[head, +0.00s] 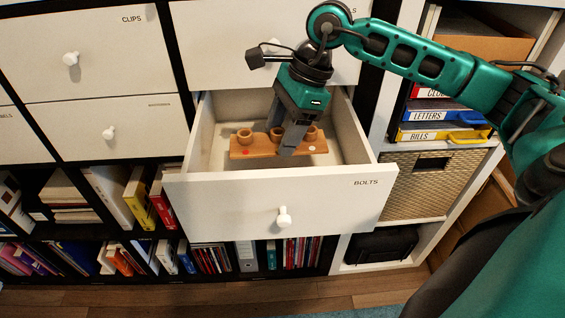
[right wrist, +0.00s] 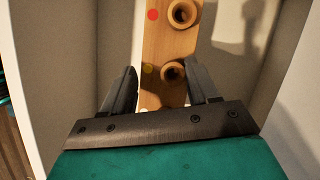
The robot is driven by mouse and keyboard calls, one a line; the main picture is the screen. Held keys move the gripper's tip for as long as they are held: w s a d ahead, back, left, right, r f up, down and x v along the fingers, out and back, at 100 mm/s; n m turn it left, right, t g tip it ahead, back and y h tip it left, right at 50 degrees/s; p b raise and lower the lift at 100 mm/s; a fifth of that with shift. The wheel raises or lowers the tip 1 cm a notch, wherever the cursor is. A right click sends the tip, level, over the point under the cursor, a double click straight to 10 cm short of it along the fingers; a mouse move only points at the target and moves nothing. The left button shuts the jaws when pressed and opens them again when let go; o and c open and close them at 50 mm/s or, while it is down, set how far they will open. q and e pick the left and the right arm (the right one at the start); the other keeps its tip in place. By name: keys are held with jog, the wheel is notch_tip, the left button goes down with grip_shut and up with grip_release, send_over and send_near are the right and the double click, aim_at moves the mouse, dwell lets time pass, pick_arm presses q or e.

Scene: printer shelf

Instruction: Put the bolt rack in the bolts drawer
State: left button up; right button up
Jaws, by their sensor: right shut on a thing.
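The bolts drawer (head: 275,208), labelled BOLTS, is pulled open. The bolt rack (head: 245,153) is a wooden board with round wooden cups and coloured dots. It is inside the drawer's walls; I cannot tell whether it touches the drawer floor. My right gripper (head: 288,148) reaches down into the drawer and is shut on the rack near its middle cup. In the right wrist view the rack (right wrist: 168,42) runs between the two fingers (right wrist: 164,90), and its near end is hidden by the gripper. My left gripper is not in view.
Closed drawers, including the CLIPS drawer (head: 85,50), are at the left. Books fill the shelves below. Letter trays (head: 440,113) and a woven basket (head: 430,185) stand at the right. Free room remains inside the drawer around the rack.

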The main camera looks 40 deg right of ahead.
notch_tip(320, 180, down, 3)
notch_tip(320, 180, down, 4)
jog(key=shift+f+b, duration=0.1)
jog(key=shift+b, duration=0.4)
jog(key=o, duration=1.4)
jog(key=p+v, duration=0.2)
jog(key=v, duration=1)
